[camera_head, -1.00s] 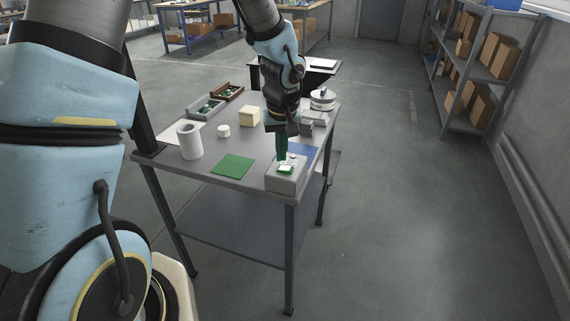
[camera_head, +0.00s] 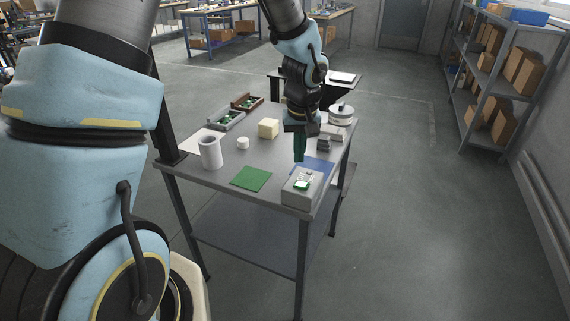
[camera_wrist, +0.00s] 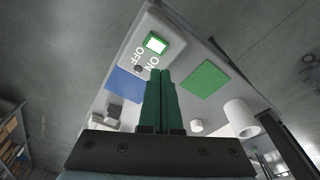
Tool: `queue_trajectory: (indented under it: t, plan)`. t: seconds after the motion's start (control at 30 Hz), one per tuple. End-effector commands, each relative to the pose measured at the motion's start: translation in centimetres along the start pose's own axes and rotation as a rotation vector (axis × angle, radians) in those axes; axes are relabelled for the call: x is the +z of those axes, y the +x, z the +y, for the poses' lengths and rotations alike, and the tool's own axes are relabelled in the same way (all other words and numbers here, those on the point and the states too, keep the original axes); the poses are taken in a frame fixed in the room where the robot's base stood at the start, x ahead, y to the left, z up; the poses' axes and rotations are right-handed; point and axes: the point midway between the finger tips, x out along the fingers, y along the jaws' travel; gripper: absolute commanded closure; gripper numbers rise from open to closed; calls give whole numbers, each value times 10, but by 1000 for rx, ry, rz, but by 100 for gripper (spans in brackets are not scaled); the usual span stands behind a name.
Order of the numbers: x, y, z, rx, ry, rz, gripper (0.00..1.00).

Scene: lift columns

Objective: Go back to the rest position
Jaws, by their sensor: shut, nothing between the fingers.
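My gripper (camera_head: 299,150) points down above the right front part of the table (camera_head: 215,180). Its green fingers are together and empty, and they also show shut in the wrist view (camera_wrist: 162,90). A grey switch box (camera_head: 297,194) with a green-framed, white-lit rocker sits at the table's front right corner. The wrist view shows its rocker (camera_wrist: 156,43) next to ON and OFF lettering. The fingertips are above and behind the box, apart from it.
On the table are a green mat (camera_head: 251,179), a blue mat (camera_head: 318,167), a white cylinder (camera_head: 210,152), a small white puck (camera_head: 243,143), a yellowish block (camera_head: 268,128) and part bins (camera_head: 227,119). A shelf with boxes (camera_head: 510,75) stands at right. The floor there is clear.

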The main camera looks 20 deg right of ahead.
Motion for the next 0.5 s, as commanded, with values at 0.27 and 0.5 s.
queue_trajectory:
  t: [0.27, 0.5]
  plan:
    - [-5, -13, -46, -13, -19, -1, 100]
    - [23, -54, -192, -32, -80, -14, 100]
